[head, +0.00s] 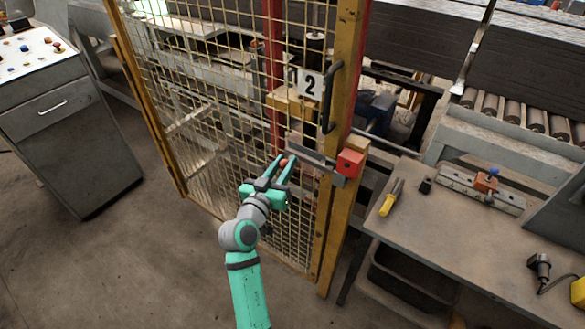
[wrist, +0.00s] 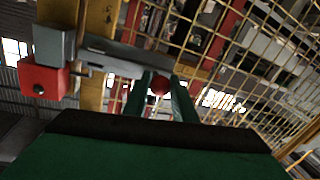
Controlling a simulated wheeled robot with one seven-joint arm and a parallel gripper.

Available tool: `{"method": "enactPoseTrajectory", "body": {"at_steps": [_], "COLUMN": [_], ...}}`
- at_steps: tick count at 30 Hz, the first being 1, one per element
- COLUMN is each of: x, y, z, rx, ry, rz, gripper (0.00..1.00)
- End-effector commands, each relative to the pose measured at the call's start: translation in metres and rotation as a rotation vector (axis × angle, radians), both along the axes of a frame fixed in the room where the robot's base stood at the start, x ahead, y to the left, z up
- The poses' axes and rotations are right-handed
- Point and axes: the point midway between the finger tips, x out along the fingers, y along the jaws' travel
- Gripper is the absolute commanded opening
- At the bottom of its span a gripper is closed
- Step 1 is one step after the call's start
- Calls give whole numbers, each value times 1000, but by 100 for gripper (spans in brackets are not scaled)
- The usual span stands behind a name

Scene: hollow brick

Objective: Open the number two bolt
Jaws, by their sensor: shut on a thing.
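The number two bolt (head: 312,157) is a grey metal bar lying across the edge of the yellow mesh gate, below a white sign (head: 311,84) with a black "2". Its red ball knob (head: 284,162) is at its left end. My green gripper (head: 284,161) is at this knob, with its fingers on either side. In the wrist view the red knob (wrist: 160,85) sits between the fingertips, and the bolt bar (wrist: 115,59) runs to the upper left. A red block (head: 350,163) is fixed at the post; the bolt's right end reaches close to it.
The gate's mesh (head: 230,130) is close around my gripper. A black handle (head: 332,97) is on the gate's edge. A workbench (head: 450,235) with a yellow-handled tool (head: 391,198) stands at right. A control desk (head: 60,110) stands at left. The floor between is clear.

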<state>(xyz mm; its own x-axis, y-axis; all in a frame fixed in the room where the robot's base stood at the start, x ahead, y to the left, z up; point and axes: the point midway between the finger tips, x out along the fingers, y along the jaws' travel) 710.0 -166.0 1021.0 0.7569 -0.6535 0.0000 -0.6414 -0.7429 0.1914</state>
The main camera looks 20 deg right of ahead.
Motion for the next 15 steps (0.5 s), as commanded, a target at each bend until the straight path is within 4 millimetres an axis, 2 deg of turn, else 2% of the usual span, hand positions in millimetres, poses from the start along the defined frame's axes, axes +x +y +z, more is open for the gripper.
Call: {"method": "enactPoseTrajectory", "body": {"at_steps": [8, 9, 10, 15], "x": [2, 2, 2, 2], "y": [2, 2, 2, 2], "z": [0, 0, 0, 0], "rx": [-1, -1, -1, 0], "ry": [-1, -1, -1, 0], "rz": [1, 1, 1, 1], "gripper": [0, 34, 41, 43]}}
